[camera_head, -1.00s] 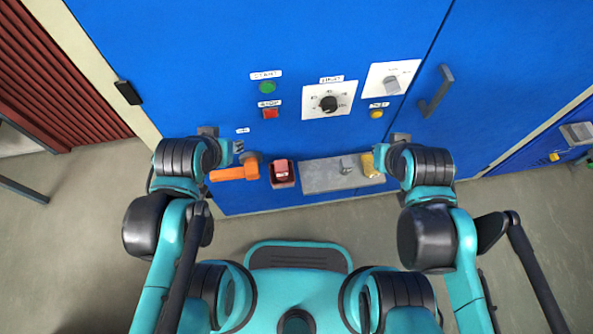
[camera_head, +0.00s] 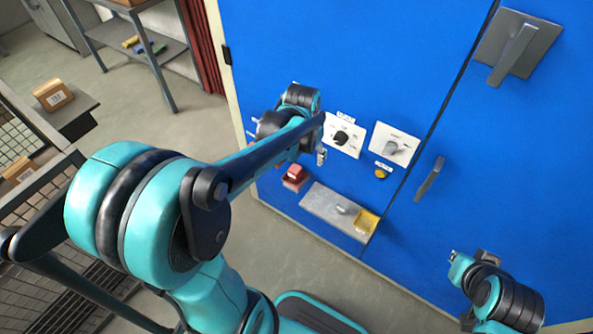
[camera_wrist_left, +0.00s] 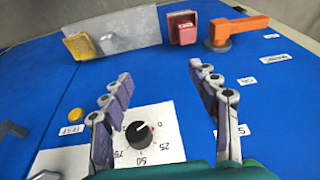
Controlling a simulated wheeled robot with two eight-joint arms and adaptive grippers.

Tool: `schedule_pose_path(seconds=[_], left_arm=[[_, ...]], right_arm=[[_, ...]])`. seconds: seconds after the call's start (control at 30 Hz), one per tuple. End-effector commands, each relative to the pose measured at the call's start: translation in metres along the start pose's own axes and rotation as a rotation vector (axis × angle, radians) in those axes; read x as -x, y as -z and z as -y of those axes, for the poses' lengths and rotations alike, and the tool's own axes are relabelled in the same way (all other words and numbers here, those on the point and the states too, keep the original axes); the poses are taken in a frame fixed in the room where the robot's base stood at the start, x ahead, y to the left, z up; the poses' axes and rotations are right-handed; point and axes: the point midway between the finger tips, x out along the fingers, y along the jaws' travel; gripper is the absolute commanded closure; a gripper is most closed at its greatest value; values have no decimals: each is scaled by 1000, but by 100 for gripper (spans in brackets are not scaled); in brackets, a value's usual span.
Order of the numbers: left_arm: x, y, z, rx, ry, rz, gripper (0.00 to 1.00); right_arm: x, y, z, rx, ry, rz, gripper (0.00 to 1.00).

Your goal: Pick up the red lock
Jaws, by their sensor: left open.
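The red lock (camera_head: 296,171) is a small red block in a dark red holder (camera_head: 291,184) on the front of the blue cabinet. It also shows in the left wrist view (camera_wrist_left: 189,36), top middle, beyond the fingertips. My left gripper (camera_head: 321,154) is in front of the panel, up and right of the lock in the head view, and partly hidden by its arm. In the left wrist view my left gripper (camera_wrist_left: 164,76) is open and empty, with the black dial (camera_wrist_left: 139,131) behind its fingers. My right gripper (camera_head: 454,262) is low at the right; its fingers are unclear.
An orange handle (camera_wrist_left: 237,28) sits beside the lock. A yellow button (camera_head: 380,173) and cabinet handle (camera_head: 430,178) are further right. Racks and boxes stand at the left.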

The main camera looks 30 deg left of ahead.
Motion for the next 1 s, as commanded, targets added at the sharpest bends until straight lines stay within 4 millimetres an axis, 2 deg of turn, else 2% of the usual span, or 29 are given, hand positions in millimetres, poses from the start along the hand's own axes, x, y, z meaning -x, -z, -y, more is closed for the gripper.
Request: schedule_pose_path(seconds=[0.03,0.13,0.3,0.4,0.67,0.9,1.0], left_arm=[[-9,12,12,-2,-3,34,40],[-36,24,31,-10,-15,102,40],[-79,29,56,-23,-39,191,40],[-96,28,63,-29,-50,222,40],[-122,23,68,-32,-58,244,40],[-164,13,66,-32,-58,243,40],[-175,10,65,-32,-58,243,40]], right_arm=[[9,6,0,0,0,0,100],[17,12,0,0,0,0,100],[27,19,0,0,0,0,100],[30,21,0,0,0,0,100],[26,19,0,0,0,0,100],[11,8,0,0,0,0,100],[8,6,0,0,0,0,100]])
